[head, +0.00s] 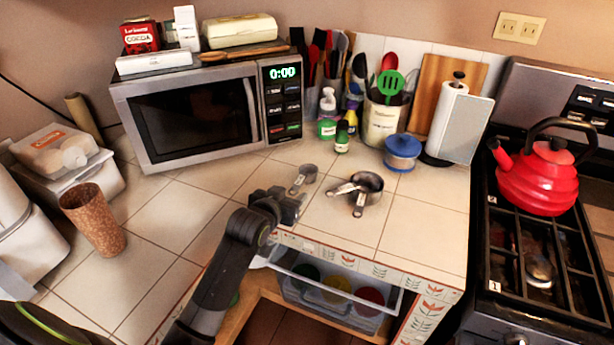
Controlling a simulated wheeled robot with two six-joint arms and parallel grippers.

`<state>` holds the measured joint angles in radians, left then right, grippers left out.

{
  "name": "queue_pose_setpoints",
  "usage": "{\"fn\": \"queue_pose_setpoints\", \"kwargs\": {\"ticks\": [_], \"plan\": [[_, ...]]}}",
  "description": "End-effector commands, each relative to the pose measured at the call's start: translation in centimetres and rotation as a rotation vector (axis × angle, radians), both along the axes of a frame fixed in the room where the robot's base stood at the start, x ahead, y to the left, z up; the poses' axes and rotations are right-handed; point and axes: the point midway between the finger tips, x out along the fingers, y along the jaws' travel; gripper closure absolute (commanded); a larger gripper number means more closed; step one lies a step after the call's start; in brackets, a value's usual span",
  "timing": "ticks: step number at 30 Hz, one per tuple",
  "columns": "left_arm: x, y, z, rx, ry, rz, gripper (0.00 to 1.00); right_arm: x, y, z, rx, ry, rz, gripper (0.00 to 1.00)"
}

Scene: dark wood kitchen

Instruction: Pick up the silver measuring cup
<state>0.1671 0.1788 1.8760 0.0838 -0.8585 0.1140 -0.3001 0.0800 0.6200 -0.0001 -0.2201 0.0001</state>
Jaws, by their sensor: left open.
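Silver measuring cups lie on the tiled counter. A small one (309,170) sits with its handle toward the lower left, close to my left gripper. A larger silver cup (369,183) sits to its right, with more than one handle showing around it. My left gripper (292,203) is open at the counter's front edge, just below the small cup's handle and left of the larger cup. It appears empty and apart from both. My right gripper does not show.
A microwave (205,112) stands behind. A red kettle (540,180) is on the stove. An open drawer (335,275) juts below the counter.

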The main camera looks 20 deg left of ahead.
Motion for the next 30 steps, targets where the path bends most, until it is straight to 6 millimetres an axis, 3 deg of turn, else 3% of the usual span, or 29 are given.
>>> {"fn": "queue_pose_setpoints", "kwargs": {"ticks": [12, 22, 30], "plan": [[4.3, 0.1, -1.1, 0.000, 0.001, 0.000, 0.53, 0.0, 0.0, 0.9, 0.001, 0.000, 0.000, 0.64], [4.7, 0.1, -1.3, 0.000, 0.000, 0.000, 0.53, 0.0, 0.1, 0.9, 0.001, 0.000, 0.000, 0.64], [4.7, 0.1, -1.3, 0.000, 0.001, 0.000, 0.87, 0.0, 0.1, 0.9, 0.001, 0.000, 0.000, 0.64]]}}
